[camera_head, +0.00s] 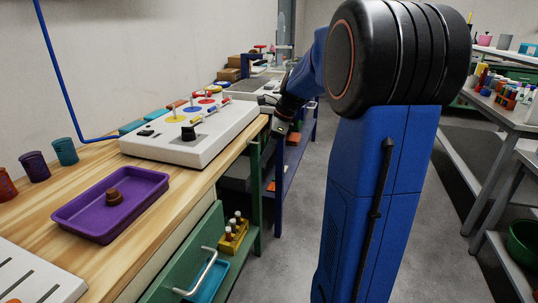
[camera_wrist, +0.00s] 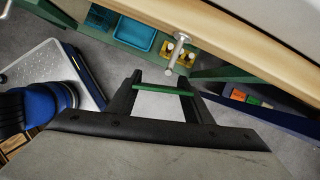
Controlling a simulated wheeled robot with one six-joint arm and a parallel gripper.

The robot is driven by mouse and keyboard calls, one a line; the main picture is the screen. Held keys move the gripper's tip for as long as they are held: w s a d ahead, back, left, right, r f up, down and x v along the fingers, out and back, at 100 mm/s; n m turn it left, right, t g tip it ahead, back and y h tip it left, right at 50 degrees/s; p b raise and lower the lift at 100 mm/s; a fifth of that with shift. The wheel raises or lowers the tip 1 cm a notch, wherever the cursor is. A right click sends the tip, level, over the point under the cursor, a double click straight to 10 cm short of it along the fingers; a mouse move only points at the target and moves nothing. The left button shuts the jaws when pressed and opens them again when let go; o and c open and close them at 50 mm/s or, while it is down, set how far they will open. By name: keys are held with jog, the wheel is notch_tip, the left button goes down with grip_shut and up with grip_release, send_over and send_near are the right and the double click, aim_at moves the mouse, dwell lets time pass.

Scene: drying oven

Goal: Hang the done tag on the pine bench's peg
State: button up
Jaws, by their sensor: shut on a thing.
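My gripper (camera_wrist: 163,82) is shut on a tag, the done tag (camera_wrist: 165,105), which shows a pale face and a green edge strip between the two fingers in the wrist view. The pine bench (camera_wrist: 235,42) crosses the top of that view. Its peg (camera_wrist: 176,48), a pale rod with a round end, sticks out from the bench edge just ahead of the fingertips. The tag and peg look apart. In the head view my gripper (camera_head: 281,126) is small, beside the right end of the pine bench (camera_head: 165,205); the tag's lettering and hole cannot be made out.
On the bench stand a white control box (camera_head: 190,135), a purple tray (camera_head: 110,205) with a brown piece, and several cups. Below, a green shelf holds a yellow rack (camera_head: 233,235) and a blue tray (camera_head: 208,280). The grey floor aisle to the right is clear.

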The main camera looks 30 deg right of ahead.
jog(key=shift+w+a+f, duration=0.3)
jog(key=shift+w+a, duration=0.35)
jog(key=shift+w, duration=0.15)
jog(key=shift+w+a+f, duration=0.25)
jog(key=shift+w+a, duration=0.35)
jog(key=shift+w, duration=0.2)
jog(key=o, duration=1.2)
jog(key=v, duration=1.7)
jog(key=shift+s+r, duration=0.1)
jog(key=shift+r, duration=0.05)
